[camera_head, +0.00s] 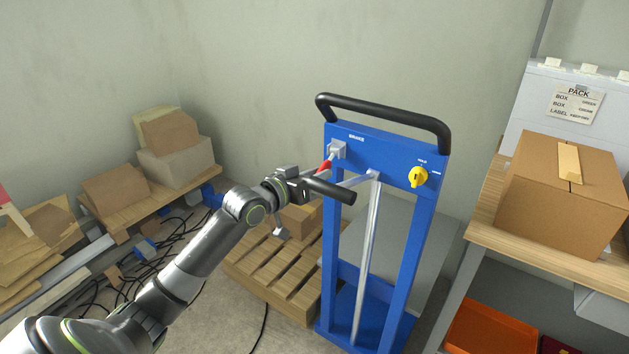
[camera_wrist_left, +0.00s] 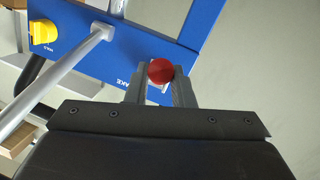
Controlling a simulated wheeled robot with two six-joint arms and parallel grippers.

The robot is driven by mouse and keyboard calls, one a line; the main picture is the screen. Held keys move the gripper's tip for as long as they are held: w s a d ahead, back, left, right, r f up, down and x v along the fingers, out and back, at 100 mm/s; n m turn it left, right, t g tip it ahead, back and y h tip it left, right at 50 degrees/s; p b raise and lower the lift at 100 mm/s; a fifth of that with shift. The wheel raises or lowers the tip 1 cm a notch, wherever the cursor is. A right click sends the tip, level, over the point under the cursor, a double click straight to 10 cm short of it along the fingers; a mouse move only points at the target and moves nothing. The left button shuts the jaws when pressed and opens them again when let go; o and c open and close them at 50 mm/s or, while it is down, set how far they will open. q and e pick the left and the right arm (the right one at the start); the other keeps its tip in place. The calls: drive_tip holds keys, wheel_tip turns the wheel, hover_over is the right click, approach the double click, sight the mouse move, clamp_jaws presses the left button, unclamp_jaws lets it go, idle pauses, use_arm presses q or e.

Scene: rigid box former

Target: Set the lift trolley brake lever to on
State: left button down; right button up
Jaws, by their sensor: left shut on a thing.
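The blue lift trolley (camera_head: 395,155) stands upright in the head view with a black push handle on top. Its brake lever (camera_head: 324,167) has a red grip and sits at the upper left of the blue panel, under the BRAKE label. My left gripper (camera_head: 312,178) is at the lever. In the left wrist view the round red end of the lever (camera_wrist_left: 160,71) lies between the two fingers of my left gripper (camera_wrist_left: 160,88), which is shut on it. The lever's base is partly hidden. My right gripper is not in view.
A yellow knob (camera_head: 418,177) is on the right of the panel. A black-gripped bar (camera_head: 332,190) sticks out just below my left gripper. A wooden pallet (camera_head: 275,272) lies behind. A bench with a cardboard box (camera_head: 560,200) is at right; cables lie on the floor at left.

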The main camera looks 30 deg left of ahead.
use_arm(q)
drive_tip(key=shift+w+r, duration=0.1)
drive_tip(key=shift+r, duration=0.15)
drive_tip(key=c, duration=1.6)
unclamp_jaws()
drive_tip(key=shift+w, duration=0.1)
drive_tip(key=o, duration=0.3)
drive_tip(key=shift+w+f, duration=0.3)
drive_tip(key=shift+o, duration=0.2)
drive_tip(key=shift+s, duration=0.2)
drive_tip(key=shift+s, duration=0.1)
drive_tip(key=p+v, duration=0.7)
drive_tip(key=v, duration=1)
drive_tip(key=shift+f+p, duration=0.15)
drive_tip(key=shift+p, duration=0.25)
